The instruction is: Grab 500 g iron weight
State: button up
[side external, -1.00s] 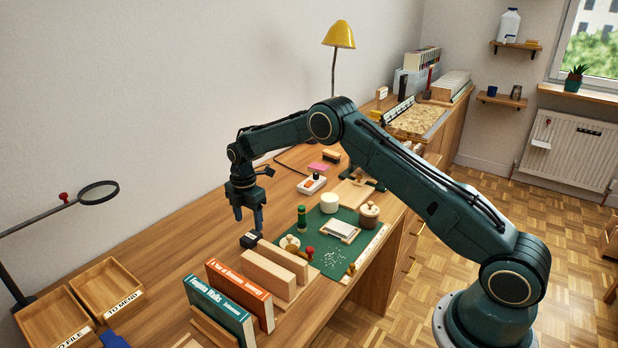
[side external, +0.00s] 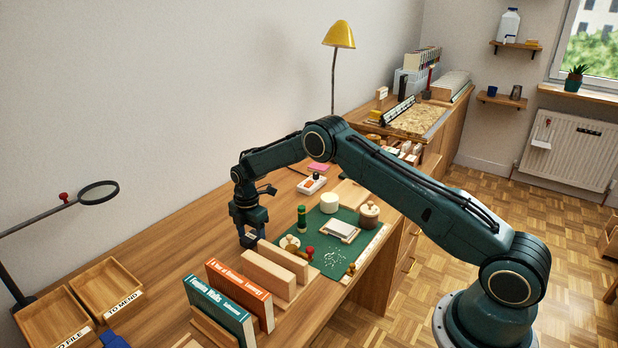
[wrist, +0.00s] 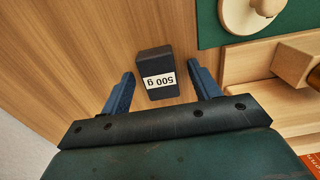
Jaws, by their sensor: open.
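The iron weight (wrist: 155,66) is a small black block with a white "500 g" label, standing on the wooden desk. In the wrist view it lies between my two blue fingers, a little beyond their tips, with a gap on each side. My gripper (wrist: 160,88) is open and empty. In the side view my gripper (side external: 249,241) points down over the weight (side external: 251,238), which is mostly hidden behind the fingers.
A green mat (side external: 345,262) with a wooden-knobbed disc (side external: 290,243) lies to the right. Wooden blocks (side external: 268,276) and upright books (side external: 222,308) stand just in front. A magnifier on a stand (side external: 98,193) is at the left. Desk behind the weight is bare.

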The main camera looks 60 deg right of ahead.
aim_at(251, 235)
jog(key=shift+c, duration=0.2)
dwell(0.3)
grip_shut()
jog(key=shift+r, duration=0.15)
notch_tip(251, 235, up, 20)
dwell(0.8)
dwell(0.5)
